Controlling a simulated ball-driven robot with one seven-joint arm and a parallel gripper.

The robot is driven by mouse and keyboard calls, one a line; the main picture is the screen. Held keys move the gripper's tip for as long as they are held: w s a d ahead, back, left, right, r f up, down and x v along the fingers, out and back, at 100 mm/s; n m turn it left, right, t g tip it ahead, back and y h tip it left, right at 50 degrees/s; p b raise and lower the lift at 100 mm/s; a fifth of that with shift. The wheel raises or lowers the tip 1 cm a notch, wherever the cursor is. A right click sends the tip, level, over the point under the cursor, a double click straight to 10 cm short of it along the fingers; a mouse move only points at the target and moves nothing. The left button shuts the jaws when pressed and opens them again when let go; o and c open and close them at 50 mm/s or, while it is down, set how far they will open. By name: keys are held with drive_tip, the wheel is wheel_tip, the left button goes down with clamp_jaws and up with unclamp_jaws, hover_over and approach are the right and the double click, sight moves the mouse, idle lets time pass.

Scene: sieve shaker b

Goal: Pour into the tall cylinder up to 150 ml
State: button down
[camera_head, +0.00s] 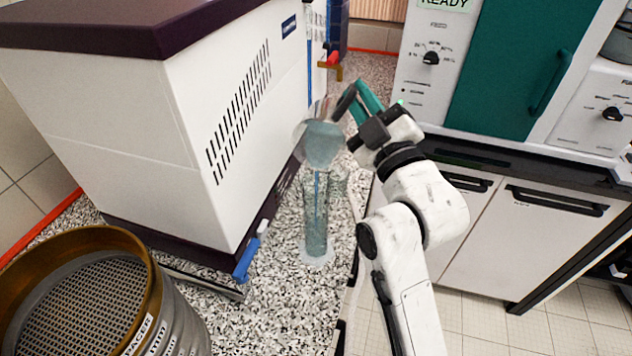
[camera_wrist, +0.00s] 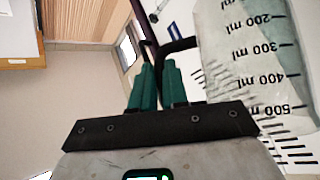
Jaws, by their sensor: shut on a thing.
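My gripper (camera_head: 358,103), with teal fingers, is shut on a clear graduated beaker (camera_head: 321,145) and holds it tilted over the tall cylinder (camera_head: 316,225). Blue-grey liquid is in the beaker, and a thin blue stream runs down inside the cylinder's upper part. The cylinder stands upright on the speckled worktop near its front edge. Liquid seems to stand in its lower part, but its scale cannot be read. In the wrist view, the fingers (camera_wrist: 158,85) are closed at a dark handle, and the beaker (camera_wrist: 250,60) shows marks from 200 to 500 ml.
A large white machine (camera_head: 160,120) with a dark top stands left of the cylinder. A sieve (camera_head: 85,300) is at the front left. A blue-handled tap (camera_head: 250,255) juts out between them. A white and green cabinet (camera_head: 515,70) is at the back right.

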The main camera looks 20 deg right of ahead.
drive_tip(key=shift+s+a+r+t+b, duration=0.2)
drive_tip(key=shift+s+r+t+b, duration=0.15)
drive_tip(key=shift+b, duration=0.25)
idle(0.7)
drive_tip(key=w+f+g+p, duration=0.1)
drive_tip(key=p, duration=0.1)
drive_tip(key=w+d+f+m+g+p, duration=0.1)
drive_tip(key=p, duration=0.2)
drive_tip(key=w+d+f+m+g+h+p, duration=0.1)
drive_tip(key=p, duration=0.1)
drive_tip(key=shift+w+g+p, duration=0.2)
drive_tip(key=shift+g+p, duration=0.05)
drive_tip(key=shift+p, duration=0.1)
drive_tip(key=shift+p, duration=0.3)
drive_tip(key=w+d+f+m+g+y+p, duration=0.1)
drive_tip(key=w+d+f+m+g, duration=0.1)
drive_tip(key=w+f+g, duration=0.3)
drive_tip(key=w+d+f+m+g+y+p, duration=0.1)
drive_tip(key=w+d+f+m+g, duration=0.15)
drive_tip(key=f+g, duration=0.35)
drive_tip(key=shift+s+a+r, duration=0.1)
drive_tip(key=shift+a+r, duration=0.1)
drive_tip(key=shift+r, duration=1.05)
drive_tip(key=shift+s+a+r, duration=0.1)
drive_tip(key=shift+a+r, duration=0.05)
drive_tip(key=shift+r, duration=1.1)
